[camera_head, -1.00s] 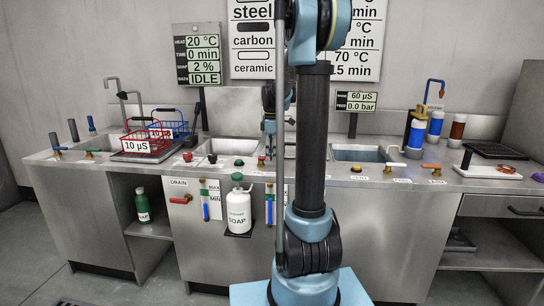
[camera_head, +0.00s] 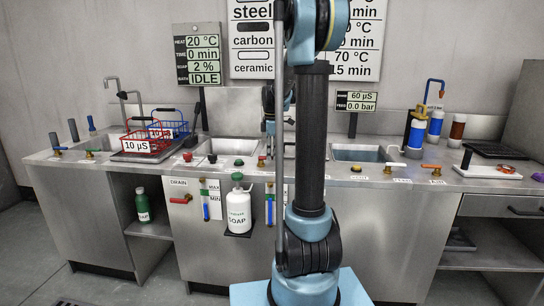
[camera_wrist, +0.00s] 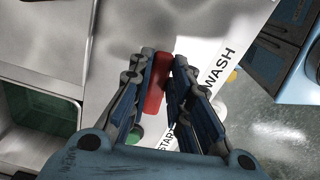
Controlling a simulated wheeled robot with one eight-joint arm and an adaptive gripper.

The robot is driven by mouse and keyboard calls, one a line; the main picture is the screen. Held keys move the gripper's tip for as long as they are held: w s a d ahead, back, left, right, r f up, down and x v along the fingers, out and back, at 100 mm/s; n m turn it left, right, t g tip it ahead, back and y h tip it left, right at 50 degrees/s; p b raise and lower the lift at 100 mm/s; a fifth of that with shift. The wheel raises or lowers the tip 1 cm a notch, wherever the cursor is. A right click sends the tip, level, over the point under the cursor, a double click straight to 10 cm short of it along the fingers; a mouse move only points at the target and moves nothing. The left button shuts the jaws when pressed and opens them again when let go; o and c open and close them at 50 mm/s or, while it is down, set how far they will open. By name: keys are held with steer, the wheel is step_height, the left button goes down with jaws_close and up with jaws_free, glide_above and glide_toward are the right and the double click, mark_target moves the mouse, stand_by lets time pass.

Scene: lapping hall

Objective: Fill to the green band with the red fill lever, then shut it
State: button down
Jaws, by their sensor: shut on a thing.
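The red fill lever (camera_wrist: 157,82) lies between the fingers of my gripper (camera_wrist: 161,75) in the wrist view, and the fingers are shut on it. In the head view my gripper (camera_head: 270,128) points down at the counter's front strip, and the red lever (camera_head: 262,160) shows just below it. Two upright sight gauges with blue in them, a left one (camera_head: 205,202) and a right one (camera_head: 269,206), are on the front panel. The right one is partly behind my arm. The green bands are too small to read against the level.
A white soap bottle (camera_head: 238,208) stands between the gauges. A red drain lever (camera_head: 181,200) is at their left. Red (camera_head: 145,140) and blue (camera_head: 174,127) baskets stand at the left. The status panel (camera_head: 198,56) reads 20 °C and IDLE. My arm column hides part of the counter.

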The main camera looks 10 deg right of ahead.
steer(key=shift+w+n, duration=0.5)
steer(key=shift+n, duration=0.5)
steer(key=c, duration=1.5)
jaws_free()
step_height(320, 180, up, 12)
steer(key=shift+f, duration=0.1)
